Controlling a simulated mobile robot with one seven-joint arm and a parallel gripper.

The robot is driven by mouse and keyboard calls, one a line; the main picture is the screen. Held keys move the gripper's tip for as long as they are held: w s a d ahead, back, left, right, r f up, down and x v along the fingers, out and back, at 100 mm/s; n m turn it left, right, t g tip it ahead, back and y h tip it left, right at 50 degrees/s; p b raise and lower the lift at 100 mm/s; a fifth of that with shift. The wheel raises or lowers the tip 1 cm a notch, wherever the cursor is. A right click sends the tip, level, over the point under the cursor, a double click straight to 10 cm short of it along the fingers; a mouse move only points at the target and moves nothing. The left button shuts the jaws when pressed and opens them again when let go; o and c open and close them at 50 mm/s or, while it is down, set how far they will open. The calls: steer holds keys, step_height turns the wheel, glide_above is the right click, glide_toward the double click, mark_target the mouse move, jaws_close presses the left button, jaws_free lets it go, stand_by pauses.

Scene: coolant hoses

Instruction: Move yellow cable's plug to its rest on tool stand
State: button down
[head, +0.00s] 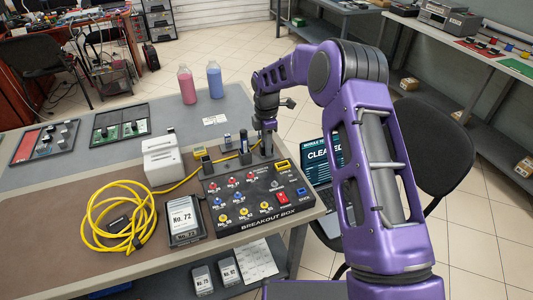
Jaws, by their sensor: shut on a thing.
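The yellow cable (118,216) lies in a loose coil on the brown mat at left. Its free run passes behind the black case and along the back of the breakout box (262,197) to my gripper. My gripper (267,139) points down at the box's back right corner. It is shut on what appears to be the cable's plug, mostly hidden by the fingers. Whether the plug touches anything below is too small to tell. Dark upright pieces (244,147) stand along the box's back edge; I cannot tell for sure which is the tool stand.
A black case labelled No. 72 (184,217) and a white box (162,161) stand left of the breakout box. Pink (187,85) and blue (214,82) bottles stand behind. A laptop (318,156) and dark chair (432,143) are at right. Grey tabletop behind is partly clear.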

steer(key=shift+f, duration=0.1)
stand_by(0.3)
steer(key=c, duration=0.6)
jaws_free()
steer(key=o, duration=0.3)
step_height(320, 180, up, 6)
steer(key=p, duration=0.3)
steer(key=shift+r, duration=1.55)
